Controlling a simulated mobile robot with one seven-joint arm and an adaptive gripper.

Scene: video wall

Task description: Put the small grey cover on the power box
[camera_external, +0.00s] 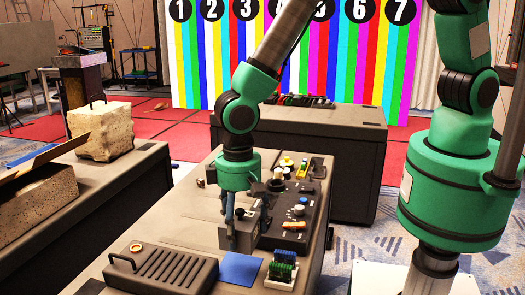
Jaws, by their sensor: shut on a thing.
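My gripper (233,222) points down over the middle table and is shut on a small grey boxy piece, which looks like the small grey cover (248,232). The cover is low over the tabletop or touching it; I cannot tell which. A black control panel with knobs and buttons (297,212) lies just to the right of the cover. I cannot tell for sure which item is the power box. The fingertips are partly lost against the dark grey piece.
A ribbed dark case (165,272) with a small handle lies at the table's near left. A blue mat (240,268) and a small green and blue connector block (283,266) are at the near edge.

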